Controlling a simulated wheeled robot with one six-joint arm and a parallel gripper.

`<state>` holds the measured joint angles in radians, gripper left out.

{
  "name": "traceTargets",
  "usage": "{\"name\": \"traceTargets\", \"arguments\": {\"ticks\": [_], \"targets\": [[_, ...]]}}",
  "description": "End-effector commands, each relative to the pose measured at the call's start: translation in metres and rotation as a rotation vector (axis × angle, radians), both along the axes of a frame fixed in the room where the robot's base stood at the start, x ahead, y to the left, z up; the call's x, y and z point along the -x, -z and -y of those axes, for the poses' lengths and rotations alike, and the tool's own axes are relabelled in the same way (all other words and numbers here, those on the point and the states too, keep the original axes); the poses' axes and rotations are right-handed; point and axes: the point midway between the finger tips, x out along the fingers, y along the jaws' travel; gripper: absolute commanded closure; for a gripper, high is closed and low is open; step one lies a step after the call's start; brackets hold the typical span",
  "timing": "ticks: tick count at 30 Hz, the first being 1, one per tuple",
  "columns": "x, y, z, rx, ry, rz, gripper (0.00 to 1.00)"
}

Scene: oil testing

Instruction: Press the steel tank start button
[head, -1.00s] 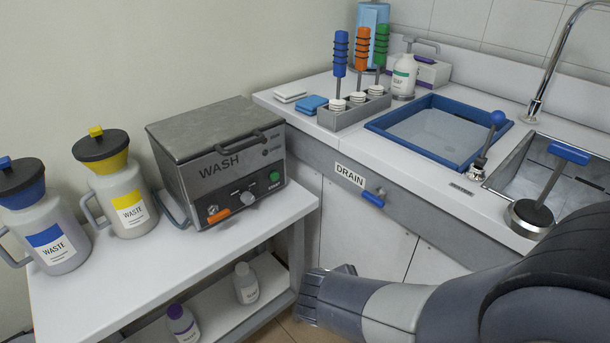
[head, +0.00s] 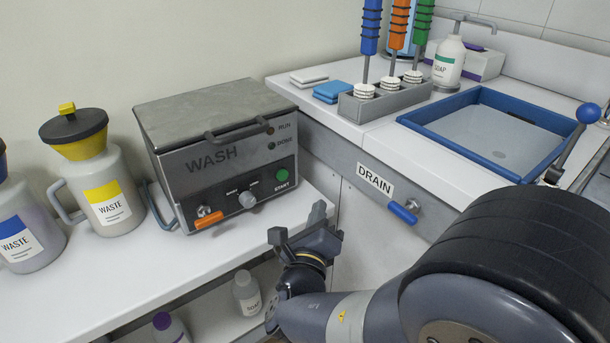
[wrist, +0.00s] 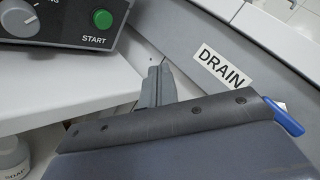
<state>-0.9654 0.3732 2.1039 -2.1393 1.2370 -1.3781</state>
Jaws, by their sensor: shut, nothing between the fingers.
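The steel tank (head: 215,150) is a grey box marked WASH on the left table. Its round green start button (head: 282,175), labelled START, sits at the right end of the dark front panel. In the wrist view the green button (wrist: 103,19) shows at the upper left, above and left of the fingers. My gripper (head: 298,222) is in front of and below the button, apart from it. In the wrist view my gripper (wrist: 158,84) has its fingers together with nothing between them.
The table edge (head: 200,285) lies close to my gripper. The counter with a DRAIN label (head: 375,180) and blue handle (head: 403,212) is to the right. An orange lever (head: 207,220) and grey knob (head: 247,200) share the tank's panel. Waste jugs (head: 105,190) stand left.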

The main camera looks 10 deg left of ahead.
Motion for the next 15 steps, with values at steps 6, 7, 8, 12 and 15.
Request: {"name": "traceTargets", "arguments": {"ticks": [6, 7, 8, 12, 15], "targets": [[0.0023, -0.0013, -0.0088, 0.028, -0.026, 0.020, 1.00], [0.0022, -0.0013, -0.0086, 0.027, -0.026, 0.019, 1.00], [0.0022, -0.0014, -0.0085, 0.027, -0.025, 0.018, 1.00], [0.0019, -0.0012, -0.0082, 0.025, -0.024, 0.018, 1.00], [0.0002, -0.0010, -0.0100, 0.025, -0.023, 0.017, 1.00]]}}
